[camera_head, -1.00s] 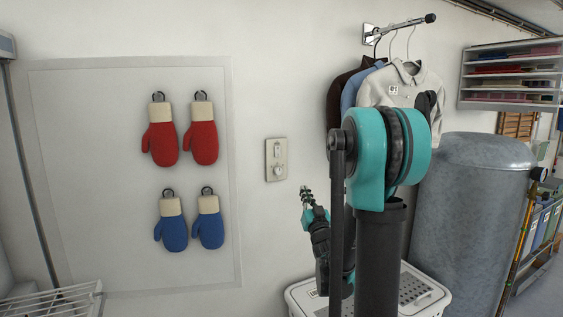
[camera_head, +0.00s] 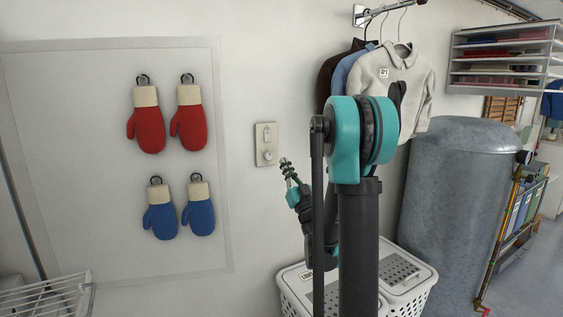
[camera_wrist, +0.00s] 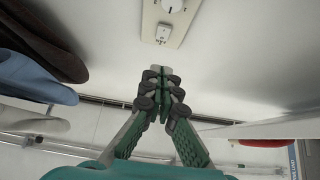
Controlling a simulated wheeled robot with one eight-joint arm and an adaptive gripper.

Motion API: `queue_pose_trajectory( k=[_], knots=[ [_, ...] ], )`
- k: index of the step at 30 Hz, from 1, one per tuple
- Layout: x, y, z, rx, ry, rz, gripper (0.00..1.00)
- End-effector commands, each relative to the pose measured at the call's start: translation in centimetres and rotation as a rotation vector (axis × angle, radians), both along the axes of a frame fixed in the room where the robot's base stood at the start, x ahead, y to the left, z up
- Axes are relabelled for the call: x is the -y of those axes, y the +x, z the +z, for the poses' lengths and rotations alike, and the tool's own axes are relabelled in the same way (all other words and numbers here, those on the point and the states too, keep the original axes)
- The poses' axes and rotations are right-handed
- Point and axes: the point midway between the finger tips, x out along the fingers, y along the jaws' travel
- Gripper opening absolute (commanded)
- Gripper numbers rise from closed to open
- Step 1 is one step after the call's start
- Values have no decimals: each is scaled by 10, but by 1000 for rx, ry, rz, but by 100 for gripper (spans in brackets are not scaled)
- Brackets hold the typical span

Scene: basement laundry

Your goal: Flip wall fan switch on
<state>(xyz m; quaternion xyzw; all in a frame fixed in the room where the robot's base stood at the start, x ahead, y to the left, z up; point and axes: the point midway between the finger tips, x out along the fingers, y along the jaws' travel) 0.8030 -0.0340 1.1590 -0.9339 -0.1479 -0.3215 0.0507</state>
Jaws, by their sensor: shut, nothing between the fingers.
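The wall switch plate (camera_head: 265,157) is beige and upright on the white wall, right of the mitten panel. It carries a small switch (camera_head: 266,134) at its top and a round knob below. In the wrist view the plate (camera_wrist: 164,30) appears upside down at the top, with the switch (camera_wrist: 163,33) nearer my fingers and the knob beyond. My gripper (camera_head: 285,163) is shut and empty, just right of and below the plate in the head view. In the wrist view my fingertips (camera_wrist: 158,73) are together, apart from the plate. I cannot tell the switch's position.
Red mittens (camera_head: 148,130) and blue mittens (camera_head: 160,220) hang on the panel at left. Shirts (camera_head: 390,85) hang on a wall rail to the right. A white laundry basket (camera_head: 405,295) and a grey tank (camera_head: 455,200) stand below. The wall around the plate is clear.

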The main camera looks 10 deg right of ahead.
Motion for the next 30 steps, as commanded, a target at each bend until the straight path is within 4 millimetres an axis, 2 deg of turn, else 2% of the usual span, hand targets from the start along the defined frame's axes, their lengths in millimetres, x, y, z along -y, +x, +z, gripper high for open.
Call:
queue_pose_trajectory(
  k=[13,21,30],
  knots=[
    [-21,63,53,0,0,1,0],
    [-31,95,48,0,1,1,0],
    [-33,100,47,0,1,1,0]
  ],
)
